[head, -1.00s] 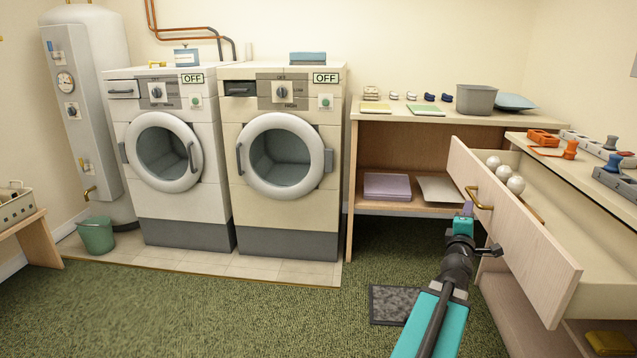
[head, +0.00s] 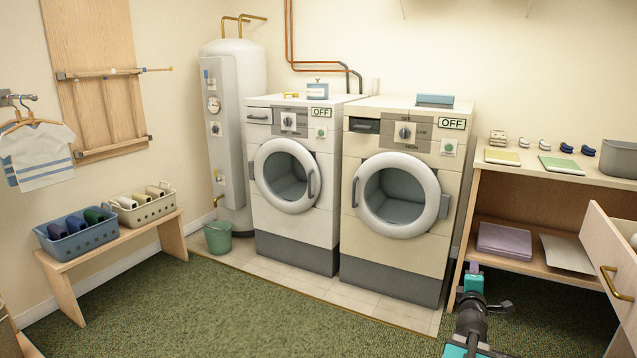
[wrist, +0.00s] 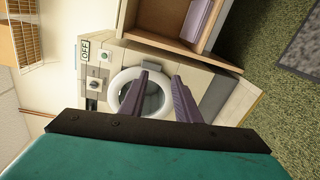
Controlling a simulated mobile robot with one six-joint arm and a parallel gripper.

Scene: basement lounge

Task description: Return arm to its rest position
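My gripper (head: 474,268) shows at the lower right of the head view, in front of the open shelf unit. In the wrist view my gripper (wrist: 160,80) has its two purple fingers apart, with nothing between them. Beyond the fingers is the round door of the cream machine (wrist: 128,92), with a clear gap in between. In the head view the cream machine (head: 390,255) stands left of my gripper. My arm reaches in from the bottom edge, and most of it is out of view.
An open drawer (head: 610,255) juts out at the right, close to my arm's side. The shelf unit (head: 478,200) holds a lilac folded item (head: 505,240). A bench (head: 100,262) with two baskets stands at the left. Green carpet (head: 250,310) in front is clear.

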